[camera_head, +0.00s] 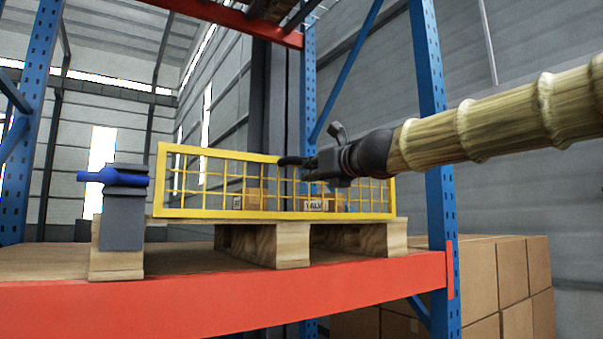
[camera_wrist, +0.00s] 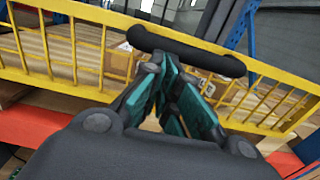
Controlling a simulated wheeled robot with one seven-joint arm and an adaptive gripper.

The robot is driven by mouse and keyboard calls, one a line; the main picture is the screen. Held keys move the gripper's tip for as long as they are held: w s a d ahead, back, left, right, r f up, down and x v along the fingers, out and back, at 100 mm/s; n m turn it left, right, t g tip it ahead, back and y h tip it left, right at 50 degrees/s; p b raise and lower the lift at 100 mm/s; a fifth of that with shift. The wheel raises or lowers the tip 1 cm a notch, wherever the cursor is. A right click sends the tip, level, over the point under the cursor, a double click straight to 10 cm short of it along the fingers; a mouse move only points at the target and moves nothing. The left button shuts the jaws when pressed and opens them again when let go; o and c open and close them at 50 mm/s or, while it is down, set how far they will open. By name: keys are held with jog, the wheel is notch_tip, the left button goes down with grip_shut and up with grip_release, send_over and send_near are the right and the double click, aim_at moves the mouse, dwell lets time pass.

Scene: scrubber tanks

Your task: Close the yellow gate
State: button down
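The yellow gate (camera_head: 222,153) is a wide mesh panel standing along the shelf above the pallets in the head view. In the wrist view, its yellow rail and bars (camera_wrist: 72,48) run slanted across the picture. A black rounded bar (camera_head: 290,160), seemingly the gate's handle, is at its upper rail; it also shows in the wrist view (camera_wrist: 185,50). My gripper (camera_head: 312,163) is at this bar, in front of the gate's right half. Its teal-padded fingers (camera_wrist: 167,75) converge and look shut, with their tips at the bar. I cannot tell whether the bar is between them.
A grey block with a blue valve handle (camera_head: 103,177) stands left of the gate. Wooden pallets (camera_head: 268,247) rest on the shelf behind the red beam (camera_head: 200,303). A blue rack upright (camera_head: 430,110) is close to my arm. Cartons (camera_head: 510,280) are stacked at lower right.

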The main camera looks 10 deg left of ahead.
jog(key=shift+s+d+r, duration=0.1)
jog(key=shift+d+r, duration=0.1)
jog(key=shift+r, duration=0.3)
jog(key=f+v, duration=0.1)
jog(key=v, duration=1.1)
jog(key=shift+s+d+b, duration=0.3)
